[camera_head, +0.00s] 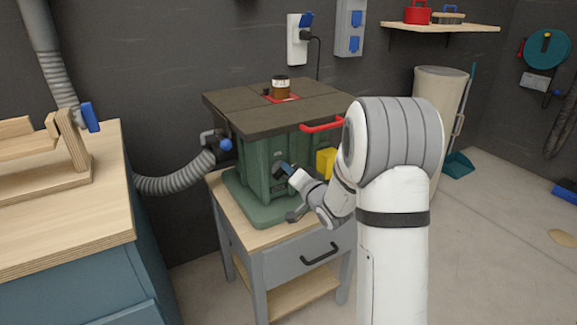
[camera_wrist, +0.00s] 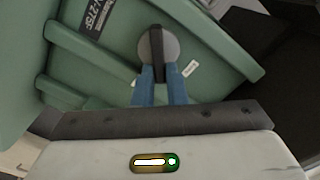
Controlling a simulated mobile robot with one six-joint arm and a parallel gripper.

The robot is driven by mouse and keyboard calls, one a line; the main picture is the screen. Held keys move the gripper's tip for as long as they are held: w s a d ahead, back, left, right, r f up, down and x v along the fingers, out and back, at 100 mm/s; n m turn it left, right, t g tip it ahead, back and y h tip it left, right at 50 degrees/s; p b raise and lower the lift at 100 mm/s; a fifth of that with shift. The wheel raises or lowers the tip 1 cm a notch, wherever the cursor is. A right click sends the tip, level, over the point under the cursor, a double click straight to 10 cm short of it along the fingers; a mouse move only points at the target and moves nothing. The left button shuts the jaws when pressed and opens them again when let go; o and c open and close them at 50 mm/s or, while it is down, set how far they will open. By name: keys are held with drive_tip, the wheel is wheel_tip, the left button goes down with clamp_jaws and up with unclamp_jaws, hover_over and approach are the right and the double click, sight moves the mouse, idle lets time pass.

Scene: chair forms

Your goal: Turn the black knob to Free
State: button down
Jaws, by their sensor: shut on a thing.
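The black knob (camera_wrist: 157,42) is a dark bar on a round grey disc on the green machine body (camera_wrist: 95,60). In the wrist view my gripper (camera_wrist: 160,72) has its two blue fingers on either side of the bar's lower end, shut on it. The bar points almost straight up in that view. A small white label (camera_wrist: 190,68) sits right of the disc, its text too small to read. In the head view my gripper (camera_head: 287,168) is at the front of the green machine (camera_head: 258,160), and the knob is mostly hidden by it.
The machine, with a dark top (camera_head: 235,103), stands on a grey drawer cabinet (camera_head: 300,262). A red handle (camera_head: 322,127) and a yellow part (camera_head: 326,162) are close to my arm. A grey hose (camera_head: 170,184) runs at left beside a wooden bench (camera_head: 60,220).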

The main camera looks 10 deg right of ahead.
drive_tip(key=shift+d+f+m+p, duration=0.15)
drive_tip(key=shift+m+p, duration=0.4)
drive_tip(key=shift+m, duration=0.7)
drive_tip(key=shift+f+m+p, duration=0.2)
drive_tip(key=shift+m+p, duration=0.4)
drive_tip(key=shift+m, duration=0.7)
drive_tip(key=shift+d+f+m+p, duration=0.15)
drive_tip(key=shift+m+p, duration=0.4)
drive_tip(key=shift+m, duration=0.7)
drive_tip(key=shift+a+f, duration=0.1)
drive_tip(key=c, duration=1.5)
unclamp_jaws()
drive_tip(key=shift+o, duration=0.2)
drive_tip(key=p+v, duration=0.1)
drive_tip(key=v, duration=0.6)
drive_tip(key=shift+s, duration=0.35)
